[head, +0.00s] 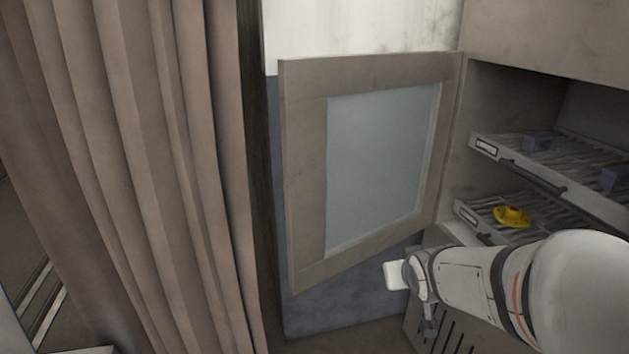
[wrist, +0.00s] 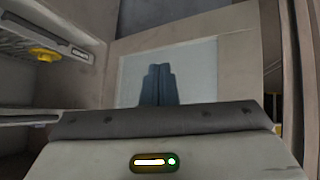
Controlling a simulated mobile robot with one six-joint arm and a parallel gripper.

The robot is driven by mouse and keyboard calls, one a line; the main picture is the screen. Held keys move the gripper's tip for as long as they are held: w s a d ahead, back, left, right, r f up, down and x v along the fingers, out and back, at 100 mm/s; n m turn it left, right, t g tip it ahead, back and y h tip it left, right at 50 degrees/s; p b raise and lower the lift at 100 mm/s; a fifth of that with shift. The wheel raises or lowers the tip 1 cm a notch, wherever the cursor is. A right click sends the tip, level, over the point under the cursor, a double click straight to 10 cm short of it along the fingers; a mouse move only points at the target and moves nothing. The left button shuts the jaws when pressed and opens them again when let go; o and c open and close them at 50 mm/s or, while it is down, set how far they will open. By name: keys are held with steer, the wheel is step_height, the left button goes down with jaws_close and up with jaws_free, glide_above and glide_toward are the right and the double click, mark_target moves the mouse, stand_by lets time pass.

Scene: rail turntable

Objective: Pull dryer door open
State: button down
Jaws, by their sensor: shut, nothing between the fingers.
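The dryer door (head: 305,180), a beige frame around a pale frosted panel, stands swung wide open in the head view, hinged at its right side on the cabinet (head: 545,30). In the wrist view the door (wrist: 245,60) stands ahead, with its panel behind my gripper's fingers. My gripper (wrist: 158,82) shows there as two dark blue fingers pressed together, with nothing between them. Whether they touch the door cannot be told. In the head view my arm reaches in from the lower right, its end near the door's lower hinge-side corner; the fingertips are not clearly visible there.
Inside the cabinet, an upper rack (head: 485,147) carries small blue blocks (head: 537,142). A lower rack (head: 466,215) carries a yellow piece (head: 512,215), which also shows in the wrist view (wrist: 43,54). A brown curtain (head: 140,150) hangs left of the door.

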steer(key=w+a+r+n+t+y+p, duration=0.1)
steer(key=w+a+r+n+t+y, duration=0.3)
steer(key=w, duration=0.3)
steer(key=n+t+y, duration=0.1)
steer(key=n+y, duration=0.1)
steer(key=y, duration=0.5)
glide_toward(305, 188)
steer(key=p+x, duration=0.3)
steer(key=x, duration=0.3)
steer(key=shift+w+a, duration=0.25)
steer(key=shift+a, duration=0.05)
